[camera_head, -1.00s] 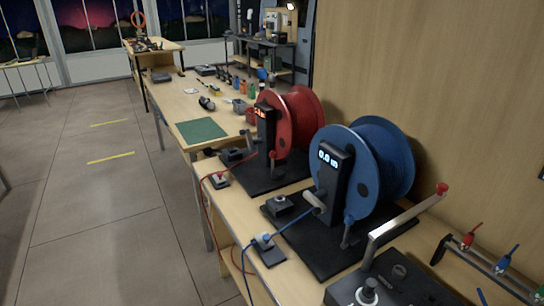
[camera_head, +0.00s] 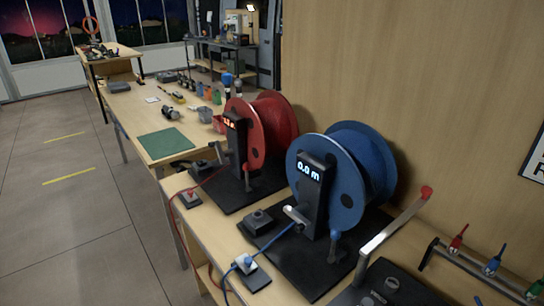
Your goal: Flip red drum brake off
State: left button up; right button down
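The red drum (camera_head: 272,125) stands on a black base plate (camera_head: 242,190) on the wooden bench, with a black post and lit red display (camera_head: 231,124) in front. A small grey lever (camera_head: 219,153) shows at the post's left side; I cannot tell its exact setting. A red cable runs from there to a small block with a red connector (camera_head: 190,197). The blue drum (camera_head: 345,175) stands nearer, its display (camera_head: 309,172) reading 0.0 m, with its own grey lever (camera_head: 296,215). Neither of my grippers is in view.
A metal crank arm with a red knob (camera_head: 426,192) rises at the front right. A rack with coloured plugs (camera_head: 480,262) is beside it. A green mat (camera_head: 167,143) lies on the farther table. The floor to the left is clear.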

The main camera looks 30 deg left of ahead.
aim_at(246, 165)
jog(key=i+j+z, duration=0.15)
jog(key=j+z, duration=0.3)
jog(key=j, duration=0.7)
jog(key=j+z, duration=0.4)
jog(key=j, duration=1.7)
jog(key=k+j, duration=0.1)
jog(key=j, duration=0.8)
jog(key=j+z, duration=0.1)
jog(key=j, duration=0.8)
